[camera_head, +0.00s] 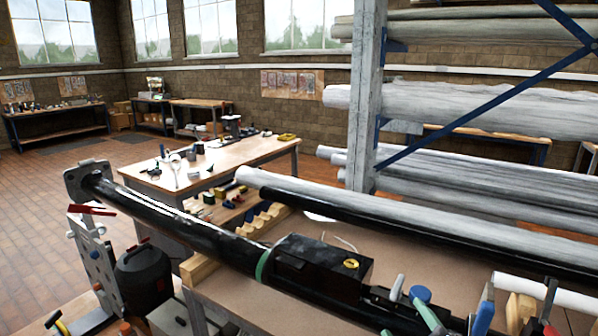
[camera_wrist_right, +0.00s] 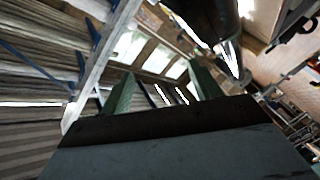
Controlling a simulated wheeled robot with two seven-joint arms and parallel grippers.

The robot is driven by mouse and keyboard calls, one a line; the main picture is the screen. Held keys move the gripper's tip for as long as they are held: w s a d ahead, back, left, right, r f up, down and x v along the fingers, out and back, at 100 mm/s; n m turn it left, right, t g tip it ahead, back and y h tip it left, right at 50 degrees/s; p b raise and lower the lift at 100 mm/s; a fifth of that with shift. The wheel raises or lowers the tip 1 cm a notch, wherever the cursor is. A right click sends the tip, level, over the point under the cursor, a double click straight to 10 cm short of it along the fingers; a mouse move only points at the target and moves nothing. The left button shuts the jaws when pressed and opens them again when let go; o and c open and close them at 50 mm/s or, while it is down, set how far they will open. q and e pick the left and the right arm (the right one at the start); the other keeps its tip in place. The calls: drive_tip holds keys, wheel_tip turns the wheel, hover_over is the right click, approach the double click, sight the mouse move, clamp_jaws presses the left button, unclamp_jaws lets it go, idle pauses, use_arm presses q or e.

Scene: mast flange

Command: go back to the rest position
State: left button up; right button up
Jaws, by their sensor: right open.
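A long black mast (camera_head: 150,215) runs diagonally across the left and middle of the head view. Its grey flange plate (camera_head: 88,181) is at the far left end. My right gripper (camera_head: 263,264) has a dark boxy body and green fingers, and it overlaps the mast in the head view. In the right wrist view its two green fingers (camera_wrist_right: 162,90) stand apart with nothing between them. A dark glossy cylinder, likely the mast (camera_wrist_right: 205,20), passes at the top there. I cannot tell whether the gripper touches it. My left gripper is not in view.
A rack of wrapped pipes (camera_head: 430,105) fills the right side. A wooden table with tools (camera_head: 225,160) stands behind the mast. A black canister (camera_head: 143,278) stands at the lower left. Tools, including a blue-handled one (camera_head: 484,316), crowd the lower right. Floor (camera_head: 45,200) at the left is clear.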

drive_tip(key=s+d+f+m+g+h, duration=0.15)
drive_tip(key=s+f+m+g, duration=0.35)
drive_tip(key=s+f+g, duration=0.5)
drive_tip(key=s+d+f+m+g+y, duration=0.1)
drive_tip(key=s+d+f+m+g, duration=0.2)
drive_tip(key=s+f, duration=0.7)
drive_tip(key=s+f+g+b, duration=0.1)
drive_tip(key=s+f+b, duration=0.15)
drive_tip(key=f, duration=1.05)
drive_tip(key=s+f+b, duration=0.2)
drive_tip(key=f+b, duration=0.1)
drive_tip(key=f, duration=1)
use_arm(q)
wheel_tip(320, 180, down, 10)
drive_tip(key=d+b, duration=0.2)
drive_tip(key=b, duration=0.2)
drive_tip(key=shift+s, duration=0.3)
use_arm(e)
drive_tip(key=s+d+f+g, duration=0.1)
drive_tip(key=s+d+f, duration=0.1)
drive_tip(key=s+f, duration=1.4)
wheel_tip(320, 180, down, 5)
drive_tip(key=shift+s+d+m+g+h, duration=0.2)
drive_tip(key=shift+m+g+h, duration=0.1)
drive_tip(key=shift+h, duration=0.05)
